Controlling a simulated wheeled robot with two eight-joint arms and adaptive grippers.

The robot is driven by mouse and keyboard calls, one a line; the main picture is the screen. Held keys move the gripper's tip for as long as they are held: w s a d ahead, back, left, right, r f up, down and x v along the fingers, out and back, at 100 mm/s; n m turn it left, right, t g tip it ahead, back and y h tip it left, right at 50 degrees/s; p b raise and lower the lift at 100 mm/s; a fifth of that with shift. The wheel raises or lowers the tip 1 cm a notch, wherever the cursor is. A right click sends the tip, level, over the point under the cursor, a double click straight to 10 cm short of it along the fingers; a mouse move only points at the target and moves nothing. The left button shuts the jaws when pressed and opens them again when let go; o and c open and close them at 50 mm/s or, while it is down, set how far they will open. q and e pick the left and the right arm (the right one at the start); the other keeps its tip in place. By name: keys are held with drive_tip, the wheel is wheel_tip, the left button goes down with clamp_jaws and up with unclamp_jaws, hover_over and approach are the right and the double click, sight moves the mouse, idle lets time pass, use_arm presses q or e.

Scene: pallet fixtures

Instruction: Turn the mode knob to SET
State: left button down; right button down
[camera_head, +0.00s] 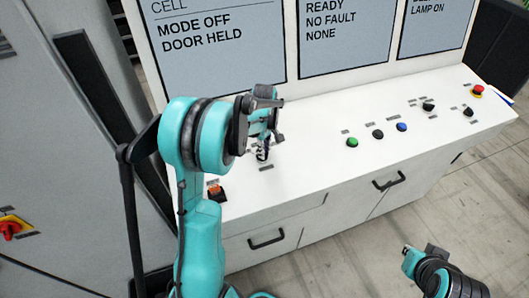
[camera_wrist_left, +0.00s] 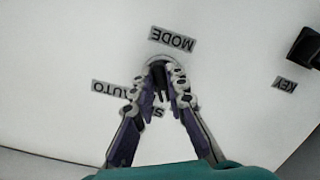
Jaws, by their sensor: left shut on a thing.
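The mode knob (camera_wrist_left: 160,76) is a dark knob on a pale round base on the white console top. In the left wrist view its MODE label (camera_wrist_left: 172,39) reads upside down, with an AUTO label (camera_wrist_left: 110,89) at its left. Another label (camera_wrist_left: 158,112), beginning with S, is partly hidden by the fingers. My left gripper (camera_wrist_left: 161,92) is shut on the knob, with a finger on each side. In the head view the left gripper (camera_head: 262,152) reaches down to the console, and the knob is mostly hidden. The console screen (camera_head: 218,60) reads MODE OFF and DOOR HELD.
An orange-lit switch (camera_head: 215,190) sits left of the knob. Green (camera_head: 352,142), black (camera_head: 378,134) and blue (camera_head: 401,127) buttons and a red emergency stop (camera_head: 477,91) lie to the right. A black key switch (camera_wrist_left: 305,47) is near the knob. Part of my right arm shows at lower right.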

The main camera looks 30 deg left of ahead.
use_arm(q)
drive_tip(key=m+b, duration=0.1)
drive_tip(key=m, duration=0.2)
drive_tip(key=shift+s+a, duration=0.1)
drive_tip(key=shift+s+m+b, duration=0.1)
drive_tip(key=shift+m+b, duration=0.4)
drive_tip(key=shift+m, duration=0.8)
drive_tip(key=shift+a, duration=0.1)
drive_tip(key=c, duration=1.5)
unclamp_jaws()
drive_tip(key=shift+c, duration=0.2)
wheel_tip(320, 180, up, 12)
